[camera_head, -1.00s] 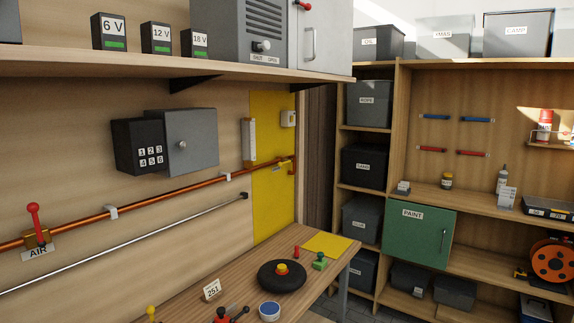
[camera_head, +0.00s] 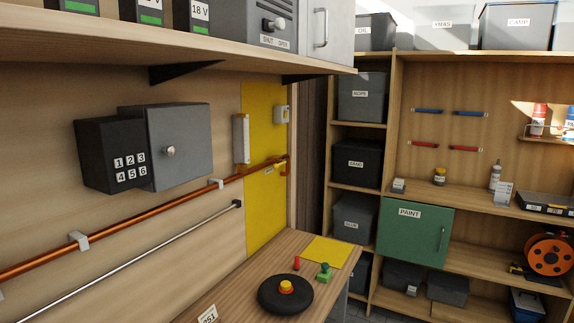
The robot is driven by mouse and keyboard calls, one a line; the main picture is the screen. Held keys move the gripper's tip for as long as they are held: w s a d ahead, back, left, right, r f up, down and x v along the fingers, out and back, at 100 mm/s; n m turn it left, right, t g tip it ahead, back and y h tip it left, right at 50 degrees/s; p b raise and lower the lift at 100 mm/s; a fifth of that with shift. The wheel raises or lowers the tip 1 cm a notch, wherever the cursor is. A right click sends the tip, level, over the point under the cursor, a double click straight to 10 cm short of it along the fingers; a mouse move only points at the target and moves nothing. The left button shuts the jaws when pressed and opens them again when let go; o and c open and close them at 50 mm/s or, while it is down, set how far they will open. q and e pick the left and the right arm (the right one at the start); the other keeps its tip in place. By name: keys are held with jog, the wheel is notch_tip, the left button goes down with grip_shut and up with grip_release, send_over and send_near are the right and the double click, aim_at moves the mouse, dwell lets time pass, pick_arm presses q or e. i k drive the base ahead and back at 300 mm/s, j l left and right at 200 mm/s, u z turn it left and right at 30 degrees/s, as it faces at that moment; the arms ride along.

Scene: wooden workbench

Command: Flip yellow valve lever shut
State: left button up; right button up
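The copper pipe (camera_head: 130,233) runs along the wooden wall and rises to the right across the yellow wall panel (camera_head: 262,120). At its far end is a small fitting (camera_head: 281,161) with a little label under it. It is small and yellow-on-yellow, so I cannot clearly tell a yellow lever or its angle there. Neither of my grippers shows.
The workbench (camera_head: 240,282) holds a black disc (camera_head: 270,298) with a yellow-topped red button, a green stamp-like piece (camera_head: 324,272) and a yellow sheet (camera_head: 327,250). A grey box (camera_head: 180,147) juts from the wall. A shelf (camera_head: 200,52) overhangs above.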

aim_at(275, 166)
jog(key=i+l+u, duration=0.2)
jog(key=u, duration=0.3)
jog(key=i+l+u, duration=0.25)
jog(key=u, duration=0.25)
jog(key=i+l, duration=0.15)
jog(key=l, duration=0.25)
jog(key=i+l+u, duration=0.1)
jog(key=l, duration=0.25)
jog(key=i+l, duration=0.25)
jog(key=l, duration=0.15)
jog(key=i+l+u, duration=0.1)
jog(key=l, duration=0.3)
jog(key=i+l, duration=0.2)
jog(key=l, duration=0.2)
jog(key=i+l+u, duration=0.1)
jog(key=l, duration=0.3)
